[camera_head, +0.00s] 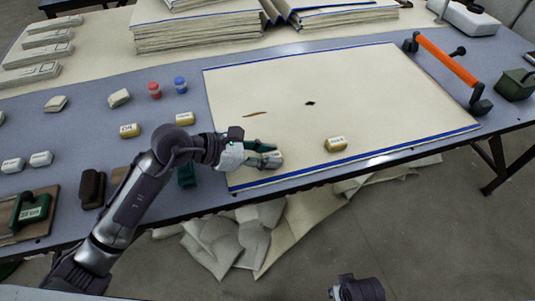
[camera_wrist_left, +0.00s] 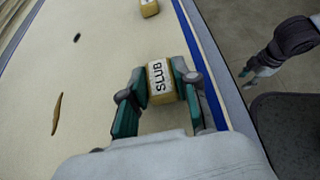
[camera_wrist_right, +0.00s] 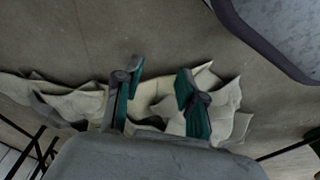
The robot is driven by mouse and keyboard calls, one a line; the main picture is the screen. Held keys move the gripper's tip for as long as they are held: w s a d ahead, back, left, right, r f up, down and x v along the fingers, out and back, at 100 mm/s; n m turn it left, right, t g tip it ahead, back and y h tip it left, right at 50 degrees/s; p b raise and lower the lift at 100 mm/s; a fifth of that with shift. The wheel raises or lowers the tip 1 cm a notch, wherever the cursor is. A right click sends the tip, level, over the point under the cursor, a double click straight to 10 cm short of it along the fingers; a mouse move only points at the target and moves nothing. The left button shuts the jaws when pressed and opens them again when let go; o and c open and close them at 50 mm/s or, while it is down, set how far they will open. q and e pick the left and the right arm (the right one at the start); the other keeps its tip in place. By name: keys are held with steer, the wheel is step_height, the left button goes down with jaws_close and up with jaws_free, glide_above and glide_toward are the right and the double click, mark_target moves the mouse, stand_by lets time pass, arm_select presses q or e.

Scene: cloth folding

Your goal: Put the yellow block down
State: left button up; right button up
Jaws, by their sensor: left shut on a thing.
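My left gripper (camera_head: 262,153) is shut on a yellow block (camera_head: 277,158) at the near left part of the cream cloth with blue edges (camera_head: 300,85). In the left wrist view, the yellow block (camera_wrist_left: 161,82) sits between the two green fingers, its white label reading SLUB, beside the blue edge. I cannot tell whether its underside touches the cloth. Another yellow block (camera_head: 336,144) lies on the cloth to the right; it also shows in the left wrist view (camera_wrist_left: 149,8). My right gripper (camera_wrist_right: 158,85) is open and empty, above the floor.
The cloth has a brown mark (camera_head: 255,114) and a dark mark (camera_head: 310,103). More yellow blocks (camera_head: 129,130) and red and blue spools (camera_head: 154,90) stand left. An orange-handled tool (camera_head: 447,60) lies at the right edge. Scrap cloth (camera_head: 235,240) lies on the floor.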

arm_select(q)
steer(key=shift+f, duration=0.1)
steer(key=o, duration=0.6)
steer(key=shift+c, duration=0.2)
steer(key=o, duration=0.4)
arm_select(e)
steer(key=shift+w+r, duration=0.15)
steer(key=shift+r, duration=0.2)
arm_select(q)
steer(key=shift+v, duration=1.15)
steer(key=v, duration=0.8)
steer(key=shift+a, duration=0.15)
steer(key=shift+v, duration=0.8)
arm_select(e)
steer(key=shift+s+f, duration=0.3)
steer(key=shift+f, duration=0.4)
